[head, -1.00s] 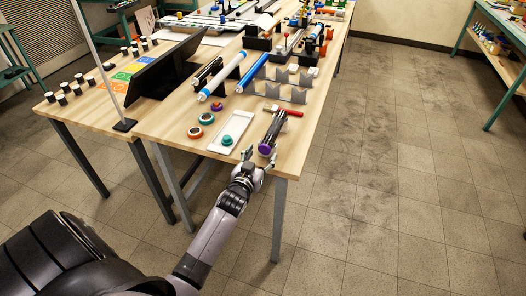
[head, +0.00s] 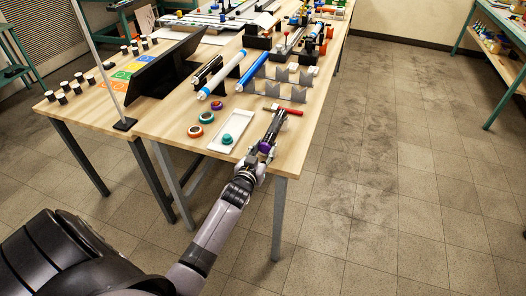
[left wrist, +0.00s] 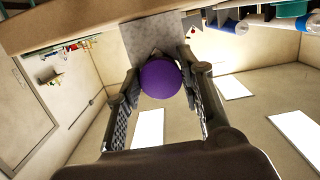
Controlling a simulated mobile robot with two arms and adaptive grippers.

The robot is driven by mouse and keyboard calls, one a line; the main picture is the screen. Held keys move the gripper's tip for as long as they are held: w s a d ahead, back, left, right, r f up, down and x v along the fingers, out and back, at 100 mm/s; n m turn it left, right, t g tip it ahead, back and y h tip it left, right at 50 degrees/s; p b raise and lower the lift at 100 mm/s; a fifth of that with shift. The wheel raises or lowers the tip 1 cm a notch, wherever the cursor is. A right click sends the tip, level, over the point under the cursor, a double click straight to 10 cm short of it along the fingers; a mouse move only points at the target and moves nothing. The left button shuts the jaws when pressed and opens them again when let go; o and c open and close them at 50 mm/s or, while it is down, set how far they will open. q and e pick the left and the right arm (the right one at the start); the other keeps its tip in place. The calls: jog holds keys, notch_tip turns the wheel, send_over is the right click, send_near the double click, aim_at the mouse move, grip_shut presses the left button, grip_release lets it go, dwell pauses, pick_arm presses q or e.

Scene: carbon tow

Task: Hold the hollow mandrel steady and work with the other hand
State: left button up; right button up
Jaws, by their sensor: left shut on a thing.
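A dark tube with a purple end (head: 273,128), which looks like the mandrel, is at the near right corner of the wooden table in the head view. Its purple round end (left wrist: 160,78) faces the left wrist camera and sits between the fingers. My left gripper (head: 261,157) is shut on this near end, reaching in from the table's front edge. The tube points away from me; I cannot tell whether it is lifted clear of the table. Its bore does not show. My right gripper is not in view.
A white tray (head: 229,132) with a green piece lies left of the tube. A red rod (head: 288,110) lies close beyond it. Grey notched stands (head: 280,91), a blue tube (head: 252,72) and a white-and-blue tube (head: 221,76) are further back. Open floor lies right.

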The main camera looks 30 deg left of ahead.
pick_arm(q)
jog(key=c, duration=0.4)
jog(key=o, duration=1.1)
jog(key=shift+s, duration=0.1)
